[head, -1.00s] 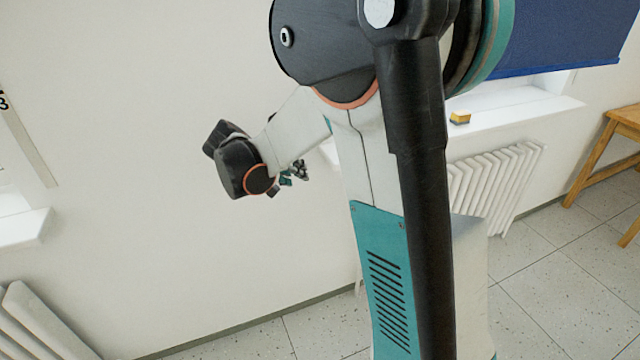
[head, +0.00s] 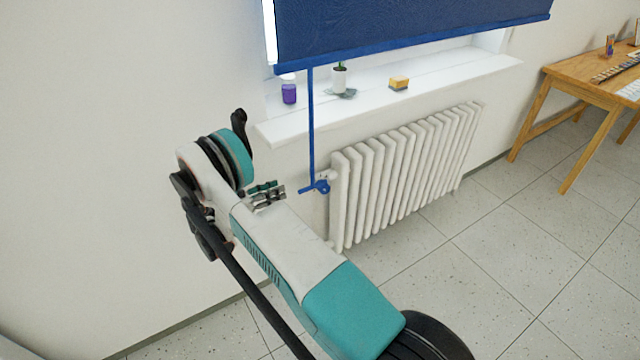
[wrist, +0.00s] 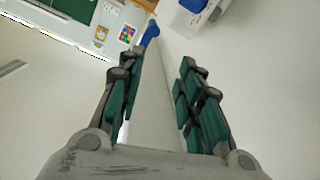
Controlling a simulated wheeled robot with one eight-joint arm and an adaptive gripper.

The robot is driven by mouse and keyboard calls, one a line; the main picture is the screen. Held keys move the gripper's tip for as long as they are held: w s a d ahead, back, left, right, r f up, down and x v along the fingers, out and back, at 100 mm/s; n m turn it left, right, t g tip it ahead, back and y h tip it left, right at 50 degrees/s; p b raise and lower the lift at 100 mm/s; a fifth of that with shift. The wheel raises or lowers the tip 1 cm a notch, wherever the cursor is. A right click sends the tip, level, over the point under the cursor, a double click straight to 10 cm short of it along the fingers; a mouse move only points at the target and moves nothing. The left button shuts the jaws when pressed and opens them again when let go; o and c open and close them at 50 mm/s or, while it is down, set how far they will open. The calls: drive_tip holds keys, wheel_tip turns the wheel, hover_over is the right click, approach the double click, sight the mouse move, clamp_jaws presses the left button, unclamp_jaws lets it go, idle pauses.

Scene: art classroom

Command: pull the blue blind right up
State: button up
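The blue blind (head: 400,28) hangs partly down over the window at the top of the head view. A blue cord (head: 311,125) hangs from near its left end to a blue handle (head: 314,188), beside the radiator's left end. My gripper (head: 268,194) is left of the handle and apart from it, close to the wall. In the wrist view my gripper (wrist: 155,95) is open, with nothing visibly held between its fingers. A blue piece (wrist: 150,33) shows beyond the fingertips; I cannot tell for sure that it is the handle.
A white radiator (head: 405,175) stands under the sill (head: 440,75). On the sill are a purple jar (head: 289,93), a potted plant (head: 339,80) and a yellow block (head: 399,83). A wooden table (head: 575,85) stands at right. The floor before the radiator is clear.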

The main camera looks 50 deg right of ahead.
sight(311, 187)
drive_tip(key=shift+m+g+h, duration=0.3)
drive_tip(key=shift+m+g, duration=0.3)
drive_tip(key=shift+m, duration=0.1)
drive_tip(key=f+b+x, duration=0.1)
drive_tip(key=x, duration=0.4)
drive_tip(key=s+f+b+x, duration=0.1)
drive_tip(key=x, duration=0.4)
drive_tip(key=f+b+x, duration=0.1)
drive_tip(key=x, duration=0.4)
drive_tip(key=shift+s+a+b, duration=0.2)
drive_tip(key=shift+s+b, duration=0.1)
drive_tip(key=shift+b, duration=0.1)
drive_tip(key=shift+r, duration=0.1)
clamp_jaws()
